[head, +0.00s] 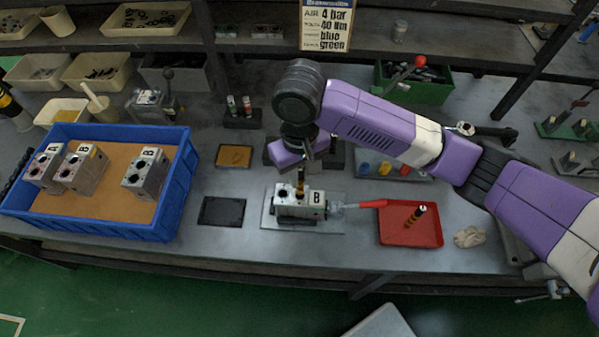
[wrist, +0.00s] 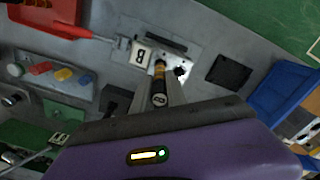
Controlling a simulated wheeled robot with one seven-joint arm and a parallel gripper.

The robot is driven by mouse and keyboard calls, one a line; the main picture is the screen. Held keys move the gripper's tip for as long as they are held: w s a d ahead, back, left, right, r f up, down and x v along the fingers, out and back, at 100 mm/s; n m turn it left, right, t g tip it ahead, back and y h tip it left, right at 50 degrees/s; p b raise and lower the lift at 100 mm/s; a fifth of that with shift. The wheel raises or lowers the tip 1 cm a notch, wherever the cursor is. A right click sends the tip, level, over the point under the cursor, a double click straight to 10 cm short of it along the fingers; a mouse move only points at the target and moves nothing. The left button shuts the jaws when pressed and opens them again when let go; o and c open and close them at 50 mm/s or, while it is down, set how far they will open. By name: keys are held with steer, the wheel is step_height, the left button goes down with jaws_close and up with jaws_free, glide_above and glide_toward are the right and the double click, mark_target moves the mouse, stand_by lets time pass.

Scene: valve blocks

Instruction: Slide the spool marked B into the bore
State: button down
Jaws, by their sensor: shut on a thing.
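My gripper (head: 301,176) points down over the valve block and is shut on a dark spool with brass bands (wrist: 159,80). The spool's brass end (head: 300,189) is at the top of the grey metal block marked B (head: 313,198), beside a dark round hole. The block also shows in the wrist view (wrist: 142,57). I cannot tell whether the spool's tip is inside a bore or just above it. Another dark spool with orange bands (head: 415,216) is in the red tray (head: 395,236).
The block sits on a pale plate (head: 335,226). A blue crate (head: 150,232) with several blocks stands left, and a black pad (head: 222,211) lies between. A cloth (head: 469,237) lies right of the tray.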

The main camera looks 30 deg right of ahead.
mark_target(299, 189)
steer(key=shift+f+b, duration=1.9)
steer(key=shift+f, duration=1.25)
steer(key=c, duration=1.3)
jaws_free()
steer(key=shift+o, duration=0.2)
steer(key=shift+r, duration=3.9)
